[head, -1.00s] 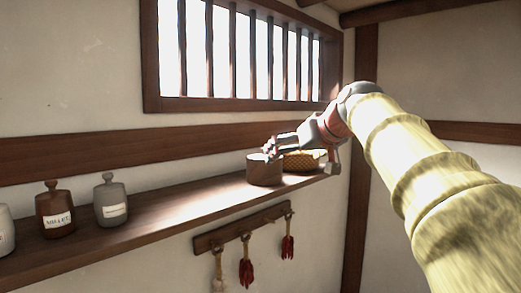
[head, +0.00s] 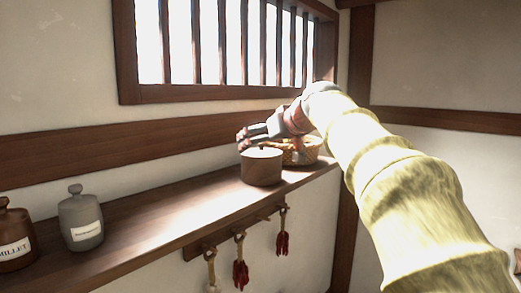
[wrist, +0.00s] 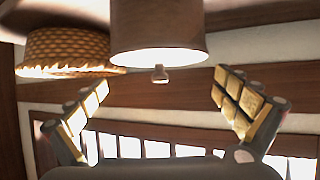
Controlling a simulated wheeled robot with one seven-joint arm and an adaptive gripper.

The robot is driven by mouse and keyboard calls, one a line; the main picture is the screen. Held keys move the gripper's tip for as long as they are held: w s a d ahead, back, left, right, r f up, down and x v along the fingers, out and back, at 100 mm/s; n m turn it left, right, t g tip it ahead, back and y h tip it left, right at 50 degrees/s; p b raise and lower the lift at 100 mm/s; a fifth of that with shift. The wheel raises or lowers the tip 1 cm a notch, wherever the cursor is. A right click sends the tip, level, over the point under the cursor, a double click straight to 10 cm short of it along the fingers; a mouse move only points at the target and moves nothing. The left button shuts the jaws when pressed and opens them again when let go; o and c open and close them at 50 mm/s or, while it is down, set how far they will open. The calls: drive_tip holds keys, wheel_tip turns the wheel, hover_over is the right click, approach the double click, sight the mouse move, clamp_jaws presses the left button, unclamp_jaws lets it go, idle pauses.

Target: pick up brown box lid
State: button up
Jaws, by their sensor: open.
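The round brown box (head: 262,170) stands upright on the shelf, with its lid (head: 263,153) sunlit and pale on top. In the wrist view, which is upside down, the box (wrist: 158,25) hangs at the top centre with the bright lid face (wrist: 158,58) and a small knob (wrist: 160,75) in the middle. My gripper (head: 250,137) is just above the lid in the head view and hides the knob there. In the wrist view my gripper (wrist: 161,84) is open and empty, its fingers spread on both sides of the knob, apart from it.
A woven basket (head: 302,152) stands close behind and right of the box; it also shows in the wrist view (wrist: 65,48). Grey (head: 82,220) and brown (head: 14,238) jars stand far left. The shelf (head: 170,212) between is clear. A barred window (head: 220,45) is above.

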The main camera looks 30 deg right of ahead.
drive_tip(key=shift+x, duration=1.05)
drive_tip(key=c, duration=0.3)
drive_tip(key=c, duration=1.7)
